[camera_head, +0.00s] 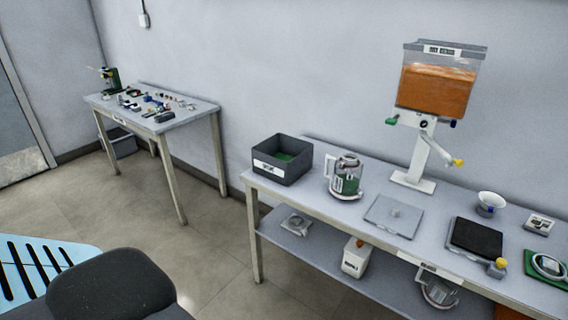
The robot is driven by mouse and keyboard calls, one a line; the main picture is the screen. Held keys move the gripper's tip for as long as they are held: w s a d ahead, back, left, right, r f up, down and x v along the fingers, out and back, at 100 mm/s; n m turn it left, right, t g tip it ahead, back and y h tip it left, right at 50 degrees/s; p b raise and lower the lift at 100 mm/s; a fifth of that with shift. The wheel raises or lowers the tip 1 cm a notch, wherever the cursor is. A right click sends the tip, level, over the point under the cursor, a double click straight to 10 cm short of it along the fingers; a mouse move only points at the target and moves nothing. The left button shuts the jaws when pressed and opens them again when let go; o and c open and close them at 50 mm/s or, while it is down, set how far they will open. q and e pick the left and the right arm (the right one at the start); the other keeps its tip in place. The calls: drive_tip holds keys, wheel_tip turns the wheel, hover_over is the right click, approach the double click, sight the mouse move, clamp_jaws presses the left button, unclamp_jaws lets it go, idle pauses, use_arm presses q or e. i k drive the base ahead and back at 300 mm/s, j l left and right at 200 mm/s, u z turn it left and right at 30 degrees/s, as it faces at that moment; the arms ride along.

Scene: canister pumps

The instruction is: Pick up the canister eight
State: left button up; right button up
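No canister with a readable "eight" shows in the head view. A clear jug-like canister (346,176) with a white handle and green contents stands upright on the right-hand table. A similar clear container (438,291) is on the shelf below, partly hidden by the tabletop edge. A white box-shaped container (355,260) with an orange knob also stands on that shelf. Any markings on these are too small to read. Neither of my grippers is in view, and nothing visible is being held.
A cluttered table (205,108) stands back left. Floor between is clear.

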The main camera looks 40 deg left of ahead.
sight(346, 183)
drive_tip(key=i+j+u, duration=0.2)
drive_tip(key=i+u, duration=0.15)
drive_tip(key=i, duration=0.2)
drive_tip(key=i+u, duration=0.3)
drive_tip(key=i, duration=0.25)
